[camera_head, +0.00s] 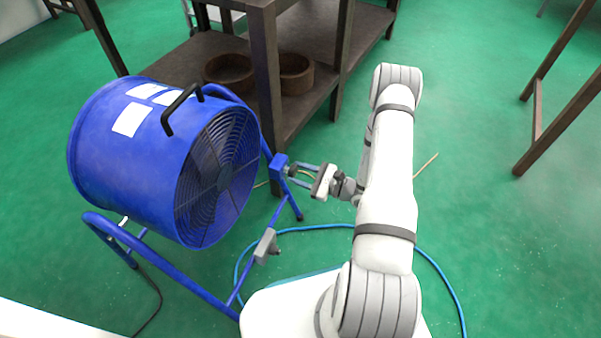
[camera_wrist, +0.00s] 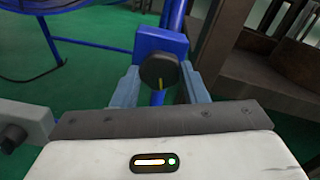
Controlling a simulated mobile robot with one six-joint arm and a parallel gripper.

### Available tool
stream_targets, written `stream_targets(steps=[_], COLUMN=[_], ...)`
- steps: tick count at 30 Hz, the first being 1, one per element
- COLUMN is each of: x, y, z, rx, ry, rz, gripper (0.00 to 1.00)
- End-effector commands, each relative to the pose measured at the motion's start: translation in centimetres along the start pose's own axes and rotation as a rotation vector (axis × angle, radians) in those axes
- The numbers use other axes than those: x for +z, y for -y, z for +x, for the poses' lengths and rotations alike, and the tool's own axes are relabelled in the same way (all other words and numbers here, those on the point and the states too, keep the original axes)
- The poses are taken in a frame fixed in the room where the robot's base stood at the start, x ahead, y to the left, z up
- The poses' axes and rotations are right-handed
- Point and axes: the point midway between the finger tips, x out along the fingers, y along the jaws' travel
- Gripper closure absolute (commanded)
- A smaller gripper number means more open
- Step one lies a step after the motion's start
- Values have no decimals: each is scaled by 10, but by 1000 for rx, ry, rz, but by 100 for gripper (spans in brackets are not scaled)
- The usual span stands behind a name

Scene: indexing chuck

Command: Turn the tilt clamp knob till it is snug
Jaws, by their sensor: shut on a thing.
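A blue drum fan (camera_head: 125,165) on a blue tube stand (camera_head: 165,268) stands at the left in the head view. The tilt clamp knob (camera_wrist: 160,70) is dark and round with a yellow mark pointing down, seen in the wrist view. It sits on a blue clamp block (camera_head: 279,167) at the fan's side; the block also shows in the wrist view (camera_wrist: 158,44). My gripper (camera_head: 296,173) reaches in from the right with its fingers on either side of the knob. In the wrist view my gripper (camera_wrist: 160,84) is shut on the knob, one blue-grey finger at each side.
A grey box with a dark knob (camera_head: 267,246) is on the lower stand tube; a similar one (camera_wrist: 20,125) shows at left in the wrist view. A dark shelf table (camera_head: 265,60) with round brown bowls (camera_head: 230,70) stands behind. A blue hose (camera_head: 447,285) lies on the green floor.

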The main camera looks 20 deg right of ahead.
Motion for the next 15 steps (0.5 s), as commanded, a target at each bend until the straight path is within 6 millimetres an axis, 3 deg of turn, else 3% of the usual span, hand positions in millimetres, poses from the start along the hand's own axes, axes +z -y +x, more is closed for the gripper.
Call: stream_targets(steps=[15], x=[2], y=[0], z=[0], rx=[0], ry=[-1], rz=[419], gripper=[83])
